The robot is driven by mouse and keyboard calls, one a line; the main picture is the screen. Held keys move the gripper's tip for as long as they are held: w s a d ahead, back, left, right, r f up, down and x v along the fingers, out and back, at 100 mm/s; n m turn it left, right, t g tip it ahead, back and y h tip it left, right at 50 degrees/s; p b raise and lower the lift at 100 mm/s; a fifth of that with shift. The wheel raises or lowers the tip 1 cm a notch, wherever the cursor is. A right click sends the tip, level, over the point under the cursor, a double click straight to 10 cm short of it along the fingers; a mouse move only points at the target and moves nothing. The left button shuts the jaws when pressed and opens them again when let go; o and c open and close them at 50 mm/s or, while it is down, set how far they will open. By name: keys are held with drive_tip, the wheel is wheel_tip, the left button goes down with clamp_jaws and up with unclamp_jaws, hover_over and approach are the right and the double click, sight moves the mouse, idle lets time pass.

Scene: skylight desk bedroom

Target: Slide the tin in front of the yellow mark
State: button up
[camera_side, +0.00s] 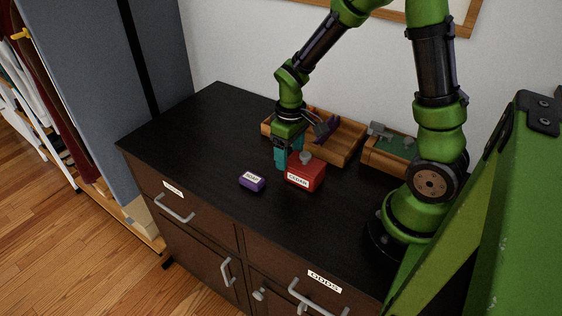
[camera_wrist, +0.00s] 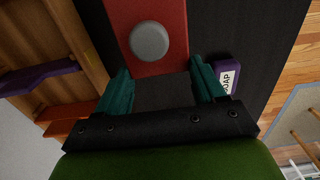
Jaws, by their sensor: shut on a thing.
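A red tin (camera_side: 314,174) with a round grey knob on top stands on the dark dresser top, its white label facing the front. In the wrist view the tin (camera_wrist: 160,12) shows at the top, its knob facing the camera. My gripper (camera_side: 284,162) is low beside the tin at its left end. In the wrist view the teal fingers of my gripper (camera_wrist: 162,82) are apart and reach the tin's near end, shut on it. The exact contact is hard to see. I can make out no yellow mark on the dresser top.
A small purple SOAP box (camera_side: 252,182) lies just left of the tin; it also shows in the wrist view (camera_wrist: 224,64). A wooden tray (camera_side: 345,155) with a purple item and a green-topped wooden box (camera_side: 393,148) stand behind. The dresser top (camera_side: 190,140) is clear at left.

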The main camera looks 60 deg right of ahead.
drive_tip(key=shift+w+d, duration=0.35)
drive_tip(key=shift+d, duration=0.4)
drive_tip(key=shift+w+d, duration=0.4)
drive_tip(key=shift+d, duration=0.35)
drive_tip(key=shift+w+d, duration=0.35)
drive_tip(key=shift+d, duration=0.4)
drive_tip(key=shift+d, duration=0.15)
drive_tip(key=o, duration=1.1)
drive_tip(key=shift+d, duration=0.15)
drive_tip(key=shift+w, duration=0.1)
wheel_tip(320, 180, up, 8)
wheel_tip(320, 180, up, 5)
drive_tip(key=m+t, duration=0.2)
drive_tip(key=m, duration=0.2)
hover_over(292, 161)
drive_tip(key=s+a+r+t+y, duration=0.2)
drive_tip(key=s+a+r+t, duration=0.3)
drive_tip(key=s+a+r, duration=0.1)
drive_tip(key=shift+s+a+r, duration=0.15)
drive_tip(key=shift+s+r, duration=0.25)
drive_tip(key=shift+r, duration=0.3)
